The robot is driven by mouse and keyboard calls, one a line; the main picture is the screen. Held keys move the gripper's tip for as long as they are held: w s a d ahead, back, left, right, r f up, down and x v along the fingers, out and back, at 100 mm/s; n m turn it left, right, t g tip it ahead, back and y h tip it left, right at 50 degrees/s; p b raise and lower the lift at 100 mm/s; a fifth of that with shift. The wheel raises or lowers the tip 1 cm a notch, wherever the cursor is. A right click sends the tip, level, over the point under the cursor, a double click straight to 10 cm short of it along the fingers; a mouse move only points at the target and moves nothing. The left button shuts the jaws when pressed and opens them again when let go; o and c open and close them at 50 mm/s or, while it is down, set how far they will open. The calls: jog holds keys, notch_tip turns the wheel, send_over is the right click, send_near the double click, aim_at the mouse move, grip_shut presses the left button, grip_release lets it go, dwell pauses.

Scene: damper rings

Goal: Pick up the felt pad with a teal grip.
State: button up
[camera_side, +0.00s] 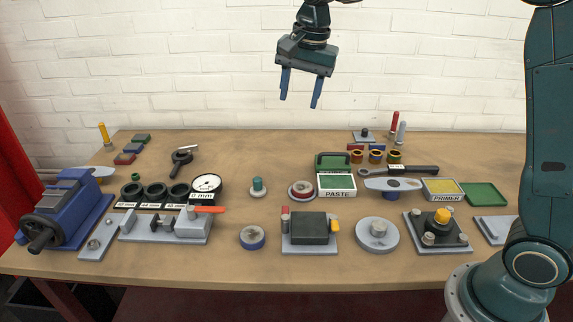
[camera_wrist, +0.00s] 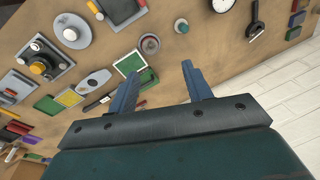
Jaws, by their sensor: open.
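A dial gauge (camera_side: 207,184) and several dark rings (camera_side: 155,192) lie left. Bare table surrounds the pad.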

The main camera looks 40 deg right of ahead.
jog(key=w+f+m+g, duration=0.1)
jog(key=w+f+m, duration=0.3)
jog(key=w+f, duration=0.4)
jog(key=m+g, duration=0.1)
jog(key=m, duration=0.3)
send_over(257, 178)
notch_tip(257, 178, down, 8)
jog(key=shift+w+f, duration=0.15)
jog(key=shift+w, duration=0.1)
jog(key=shift+d+f, duration=0.1)
jog(key=shift+f, duration=4.2)
jog(key=shift+s+f, duration=0.1)
jog(key=shift+f, duration=0.05)
jog(key=shift+s+f, duration=0.2)
jog(key=shift+f, duration=2.25)
jog(key=shift+c, duration=0.2)
jog(key=c, duration=1)
